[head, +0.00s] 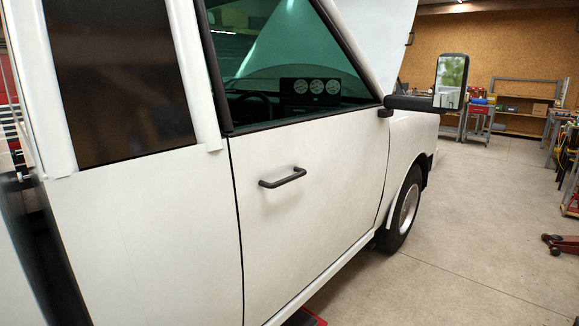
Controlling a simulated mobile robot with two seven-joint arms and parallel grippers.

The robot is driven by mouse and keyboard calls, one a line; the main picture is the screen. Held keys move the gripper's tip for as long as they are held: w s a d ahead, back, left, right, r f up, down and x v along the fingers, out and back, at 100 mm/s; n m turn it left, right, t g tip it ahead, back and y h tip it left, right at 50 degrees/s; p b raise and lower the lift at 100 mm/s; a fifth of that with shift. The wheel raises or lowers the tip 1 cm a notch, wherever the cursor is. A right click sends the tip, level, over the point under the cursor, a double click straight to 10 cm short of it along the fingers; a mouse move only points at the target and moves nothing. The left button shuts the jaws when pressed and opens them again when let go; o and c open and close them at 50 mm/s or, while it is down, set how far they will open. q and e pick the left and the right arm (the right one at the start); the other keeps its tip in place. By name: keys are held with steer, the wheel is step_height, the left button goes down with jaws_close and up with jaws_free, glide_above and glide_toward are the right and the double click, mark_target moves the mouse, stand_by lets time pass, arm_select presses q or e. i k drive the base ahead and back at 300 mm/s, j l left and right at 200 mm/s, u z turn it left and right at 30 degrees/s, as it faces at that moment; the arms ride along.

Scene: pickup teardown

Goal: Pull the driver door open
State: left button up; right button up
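The white driver door (310,213) of a pickup fills the middle of the head view. It looks shut, with thin dark seams along its rear and front edges. A black bar handle (283,178) stands out from the door below the window. The door window (285,50) is greenish glass, and a steering wheel and round gauges show through it. Nothing touches the handle. Neither of my grippers shows in the head view.
A black side mirror (450,82) juts out at the upper right. The front wheel (404,209) is ahead of the door. A red jack (561,244) lies at the right edge, near cluttered benches. The hood appears raised.

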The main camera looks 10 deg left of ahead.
mark_target(308, 143)
steer(key=i+j, duration=0.15)
steer(key=i, duration=0.25)
steer(key=i+j+u, duration=0.15)
steer(key=i, duration=0.25)
steer(key=i+j, duration=0.2)
steer(key=i, duration=0.2)
